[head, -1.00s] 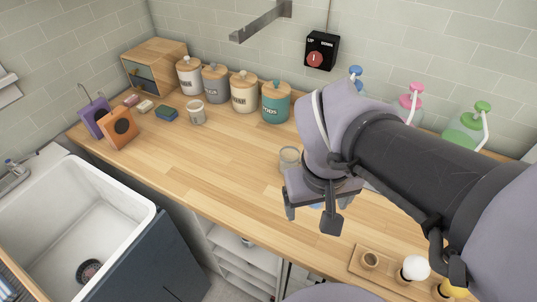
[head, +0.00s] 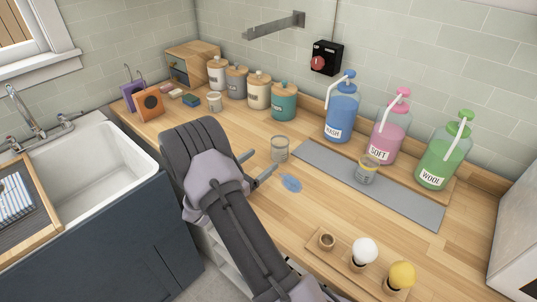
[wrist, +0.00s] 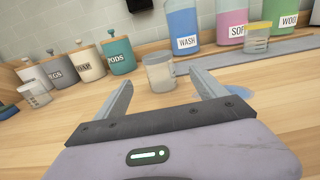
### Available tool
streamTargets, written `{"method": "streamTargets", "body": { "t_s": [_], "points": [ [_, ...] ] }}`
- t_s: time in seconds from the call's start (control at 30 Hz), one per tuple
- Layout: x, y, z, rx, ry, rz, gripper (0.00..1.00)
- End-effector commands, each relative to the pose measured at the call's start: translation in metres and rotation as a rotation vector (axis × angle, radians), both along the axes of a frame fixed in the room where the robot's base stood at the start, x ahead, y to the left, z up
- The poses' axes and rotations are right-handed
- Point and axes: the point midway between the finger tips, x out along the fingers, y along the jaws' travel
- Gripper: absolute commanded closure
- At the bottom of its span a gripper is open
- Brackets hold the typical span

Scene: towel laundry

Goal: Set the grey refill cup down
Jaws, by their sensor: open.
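A grey-toned see-through cup (head: 280,148) stands upright on the wooden counter, in front of the blue bottle. My gripper (head: 264,160) is open and low over the counter, its fingertips pointing at this cup. In the wrist view the cup (wrist: 158,73) appears beyond and between the two fingers, which do not grip it. A second clear cup with a yellow band (head: 367,169) stands on the grey mat (head: 415,203). A third pale cup (head: 214,101) stands in front of the canisters.
A blue spill (head: 291,183) lies right of my gripper. Blue (head: 341,112), pink (head: 386,137) and green (head: 442,155) pump bottles stand behind the mat. A wooden tray (head: 342,262) holds small items at the front. Canisters (head: 284,103) line the wall. A sink (head: 90,165) is left.

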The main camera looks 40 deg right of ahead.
Motion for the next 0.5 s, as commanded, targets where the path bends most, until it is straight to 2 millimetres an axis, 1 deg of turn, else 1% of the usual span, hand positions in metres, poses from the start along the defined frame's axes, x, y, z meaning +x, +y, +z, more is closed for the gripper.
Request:
{"method": "streamTargets", "body": {
  "t_s": [0.03,0.1,0.2,0.3,0.37,0.47,0.5],
  "points": [
    [0.000,-0.016,-0.004,0.000,-0.002,-0.005,0.19],
    [0.002,-0.038,-0.004,0.000,-0.002,-0.005,0.19],
    [0.004,-0.063,-0.003,0.000,-0.002,-0.004,0.19],
    [0.006,-0.079,-0.002,0.001,-0.002,-0.002,0.19],
    [0.007,-0.084,-0.001,0.000,-0.003,-0.001,0.19],
    [0.009,-0.101,-0.002,0.000,-0.004,-0.004,0.19],
    [0.011,-0.110,-0.002,0.000,-0.004,-0.003,0.19]
  ]
}}
